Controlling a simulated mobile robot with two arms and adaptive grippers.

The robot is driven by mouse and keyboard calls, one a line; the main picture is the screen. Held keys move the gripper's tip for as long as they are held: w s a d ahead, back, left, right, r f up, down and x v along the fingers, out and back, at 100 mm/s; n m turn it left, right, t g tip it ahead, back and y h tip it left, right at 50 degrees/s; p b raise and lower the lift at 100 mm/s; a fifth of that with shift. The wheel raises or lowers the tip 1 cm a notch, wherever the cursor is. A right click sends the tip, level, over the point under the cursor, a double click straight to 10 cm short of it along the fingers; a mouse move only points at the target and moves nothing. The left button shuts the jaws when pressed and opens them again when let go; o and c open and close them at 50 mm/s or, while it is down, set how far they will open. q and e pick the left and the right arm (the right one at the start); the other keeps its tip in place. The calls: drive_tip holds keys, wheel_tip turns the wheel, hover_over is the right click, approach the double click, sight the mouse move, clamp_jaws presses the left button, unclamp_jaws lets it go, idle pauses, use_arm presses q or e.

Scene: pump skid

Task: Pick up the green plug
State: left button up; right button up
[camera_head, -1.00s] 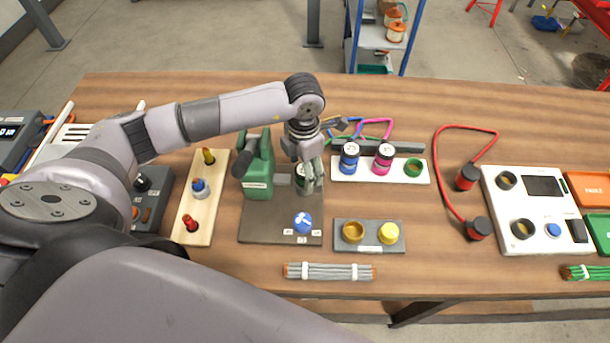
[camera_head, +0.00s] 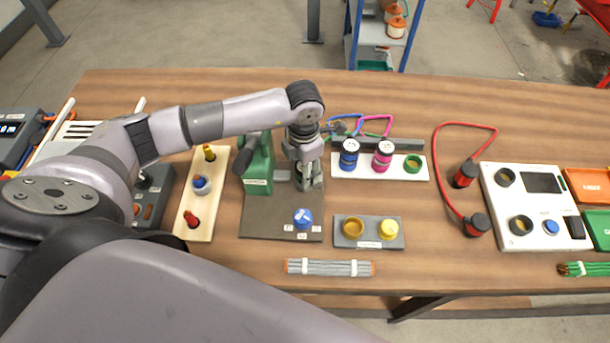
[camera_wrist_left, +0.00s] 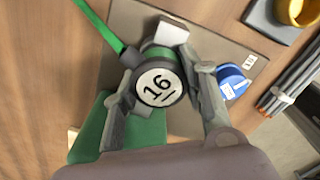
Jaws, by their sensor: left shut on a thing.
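The green plug (camera_wrist_left: 160,83) shows in the left wrist view, with a round white face marked 16, a dark rim, a green band and a green cable running off to the upper left. My left gripper (camera_head: 308,183) is shut on it, with one finger on each side of its body. In the head view the gripper is over the dark base plate (camera_head: 265,225), right beside the green press-like fixture (camera_head: 257,165), and mostly hides the plug. I cannot tell whether the plug touches the plate. My right gripper is not in view.
A white holder (camera_head: 342,174) with a blue plug (camera_head: 348,155), a magenta plug (camera_head: 382,156) and a green ring (camera_head: 412,164) stands to the right. A blue knob (camera_head: 302,218) is on the plate's front. A red cable (camera_head: 437,170) lies further right. Bare wood lies around x-middle right.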

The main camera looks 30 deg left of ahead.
use_arm(q)
clamp_jaws()
drive_tip(key=shift+r, duration=0.1)
wheel_tip(320, 180, up, 20)
drive_tip(key=b, duration=0.3)
idle(0.6)
